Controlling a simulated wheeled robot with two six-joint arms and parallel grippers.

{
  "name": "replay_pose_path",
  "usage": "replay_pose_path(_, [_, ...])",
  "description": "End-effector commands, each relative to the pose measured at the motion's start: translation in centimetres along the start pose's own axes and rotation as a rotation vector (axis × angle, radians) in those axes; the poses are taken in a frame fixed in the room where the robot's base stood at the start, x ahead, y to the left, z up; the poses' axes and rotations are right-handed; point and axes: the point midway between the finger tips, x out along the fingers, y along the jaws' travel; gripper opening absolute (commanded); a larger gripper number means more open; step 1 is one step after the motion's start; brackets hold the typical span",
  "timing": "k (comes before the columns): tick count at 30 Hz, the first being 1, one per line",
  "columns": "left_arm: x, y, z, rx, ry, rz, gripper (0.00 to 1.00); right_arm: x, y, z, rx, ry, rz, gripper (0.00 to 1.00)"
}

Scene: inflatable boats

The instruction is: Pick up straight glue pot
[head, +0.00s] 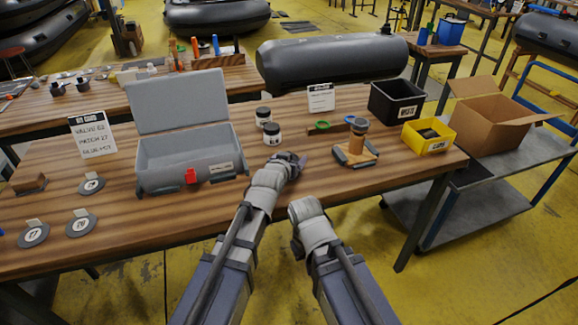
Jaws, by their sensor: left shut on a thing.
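Two small glue pots with black lids and white labels stand on the wooden bench just right of the grey case: a farther pot (263,117) and a nearer pot (271,133). I cannot tell which one is the straight pot. My left gripper (293,160) is just below and to the right of the nearer pot in the picture. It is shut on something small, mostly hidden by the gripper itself. My right arm ends over the bench's front edge, its gripper largely hidden by the wrist.
An open grey case (160,162) stands at left. Grey discs lie at far left. The bench's front strip is mostly clear.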

Motion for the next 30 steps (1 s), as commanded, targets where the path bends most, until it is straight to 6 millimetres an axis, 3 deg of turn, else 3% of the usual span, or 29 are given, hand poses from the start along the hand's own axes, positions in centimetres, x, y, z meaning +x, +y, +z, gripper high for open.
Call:
replay_pose_path(11, [-0.7,0.0,-1.8,0.000,0.000,0.000,0.19,-1.9,0.2,0.1,0.000,0.000,0.000,0.00])
replay_pose_path(24, [-3.2,0.0,-7.8,0.000,0.000,0.000,0.19,-8.4,0.8,0.5,0.000,0.000,0.000,0.00])
replay_pose_path(30, [-3.8,0.0,-9.3,0.000,0.000,0.000,0.19,-10.0,0.9,0.6,0.001,0.000,0.000,0.00])
